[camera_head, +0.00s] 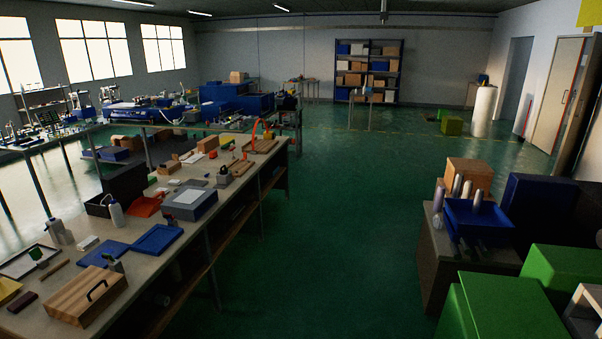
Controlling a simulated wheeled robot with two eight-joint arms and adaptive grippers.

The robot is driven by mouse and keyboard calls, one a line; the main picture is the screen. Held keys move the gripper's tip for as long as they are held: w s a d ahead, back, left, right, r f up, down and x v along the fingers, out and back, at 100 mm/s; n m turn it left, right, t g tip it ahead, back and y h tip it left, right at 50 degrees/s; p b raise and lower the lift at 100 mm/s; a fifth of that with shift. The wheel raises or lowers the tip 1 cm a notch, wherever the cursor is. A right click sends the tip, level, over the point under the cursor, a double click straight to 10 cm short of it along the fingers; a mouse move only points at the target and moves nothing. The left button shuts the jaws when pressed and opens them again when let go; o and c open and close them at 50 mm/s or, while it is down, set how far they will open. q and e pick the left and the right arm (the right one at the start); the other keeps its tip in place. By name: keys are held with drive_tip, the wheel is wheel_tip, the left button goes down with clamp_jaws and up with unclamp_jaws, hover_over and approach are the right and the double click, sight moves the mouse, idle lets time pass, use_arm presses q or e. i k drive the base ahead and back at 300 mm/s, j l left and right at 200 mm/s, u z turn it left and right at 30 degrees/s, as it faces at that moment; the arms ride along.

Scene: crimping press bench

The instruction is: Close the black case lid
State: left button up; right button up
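The black case stands on the long workbench at the left, behind a white bottle. Its dark lid (123,181) looks raised at the back, above the low body (98,206), so the case appears open. The inside is too dark to make out. Neither of my grippers shows in the head view, and nothing of mine touches the case.
Green floor (320,240) is clear between the bench and boxes at right.

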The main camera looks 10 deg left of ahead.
sight(125, 182)
drive_tip(key=i+j+u, duration=0.1)
drive_tip(key=i+u, duration=0.4)
drive_tip(key=i+l+u, duration=0.2)
drive_tip(key=i+u, duration=0.25)
drive_tip(key=i, duration=0.2)
drive_tip(key=i+l+u, duration=0.3)
drive_tip(key=i+u, duration=0.55)
drive_tip(key=i+l+u, duration=0.15)
drive_tip(key=i+u, duration=0.2)
drive_tip(key=i, duration=0.2)
